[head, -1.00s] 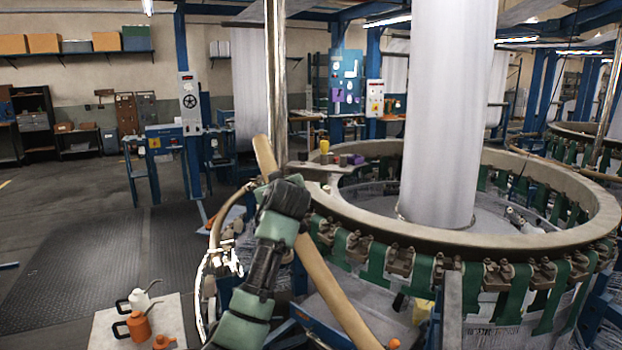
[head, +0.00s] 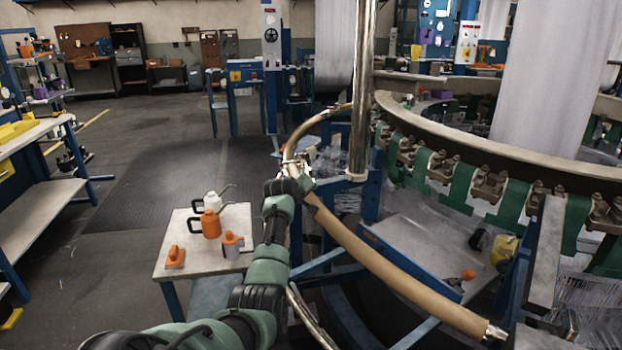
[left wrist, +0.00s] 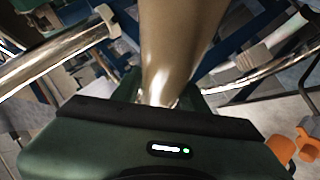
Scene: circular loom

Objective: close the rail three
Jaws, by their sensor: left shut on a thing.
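A tan, slightly curved rail section (head: 390,270) runs from my left gripper down to the lower right in the head view, ending in a metal fitting. I take it to be rail three, though no label shows. My left gripper (head: 303,187) is shut on the rail near its far end. In the left wrist view the rail (left wrist: 180,45) passes between the fingers, whose tips are hidden. Another curved tan rail piece (head: 318,120) bends away just beyond the gripper. I cannot tell whether the two touch. My right gripper is not in view.
The loom ring (head: 450,130) with green straps stands at the right. A polished post (head: 362,90) rises just beyond the gripper. A small table (head: 190,262) with oil cans is left of my arm, and a workbench (head: 40,195) is at far left. Open floor lies between.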

